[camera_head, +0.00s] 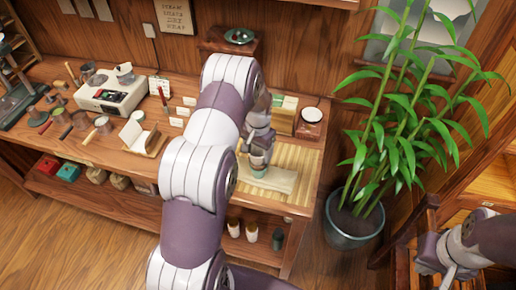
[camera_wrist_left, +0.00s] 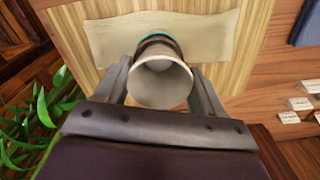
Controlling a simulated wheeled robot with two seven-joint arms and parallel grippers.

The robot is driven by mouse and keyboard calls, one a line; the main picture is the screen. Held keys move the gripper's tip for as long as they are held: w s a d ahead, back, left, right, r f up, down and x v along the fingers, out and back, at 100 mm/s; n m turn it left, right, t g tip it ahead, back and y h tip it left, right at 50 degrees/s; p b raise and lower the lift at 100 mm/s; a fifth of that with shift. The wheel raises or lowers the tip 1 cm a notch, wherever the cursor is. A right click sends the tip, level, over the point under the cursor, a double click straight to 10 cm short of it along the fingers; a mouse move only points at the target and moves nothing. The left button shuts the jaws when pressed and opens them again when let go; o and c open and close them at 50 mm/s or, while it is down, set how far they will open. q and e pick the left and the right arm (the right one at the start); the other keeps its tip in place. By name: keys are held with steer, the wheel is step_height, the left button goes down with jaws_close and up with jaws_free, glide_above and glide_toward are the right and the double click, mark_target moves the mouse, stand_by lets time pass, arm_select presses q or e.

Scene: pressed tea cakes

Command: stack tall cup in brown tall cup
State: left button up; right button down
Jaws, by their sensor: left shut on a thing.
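My left gripper (camera_head: 261,140) is over the bamboo mat (camera_head: 305,160). It also shows in the left wrist view (camera_wrist_left: 160,75), with a finger on each side of a pale tall cup (camera_wrist_left: 160,84), shut on it. The cup's open mouth faces the wrist camera. A brown and teal band (camera_wrist_left: 156,40) shows just beyond it, apparently the brown tall cup; I cannot tell whether one sits inside the other. In the head view the cups (camera_head: 259,161) are small and partly hidden by the gripper, over a beige cloth (camera_head: 275,180). My right gripper (camera_head: 452,272) is at the lower right; its jaws are unclear.
A white scale (camera_head: 112,92), a small folded stand (camera_head: 140,137) and several tools lie on the left counter. A potted plant (camera_head: 352,228) stands right of the counter. Bottles stand on the lower shelf.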

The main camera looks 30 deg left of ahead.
arm_select(q)
steer(key=shift+w+f, duration=0.3)
steer(key=shift+f, duration=0.15)
steer(key=shift+s+f+b, duration=0.1)
steer(key=shift+f+b, duration=0.05)
steer(key=shift+b, duration=0.2)
arm_select(e)
steer(key=shift+w+d+f, duration=0.1)
steer(key=shift+w+f, duration=0.1)
steer(key=shift+f, duration=0.3)
arm_select(q)
steer(key=shift+f, duration=0.1)
steer(key=o, duration=1.1)
steer(key=shift+c, duration=0.2)
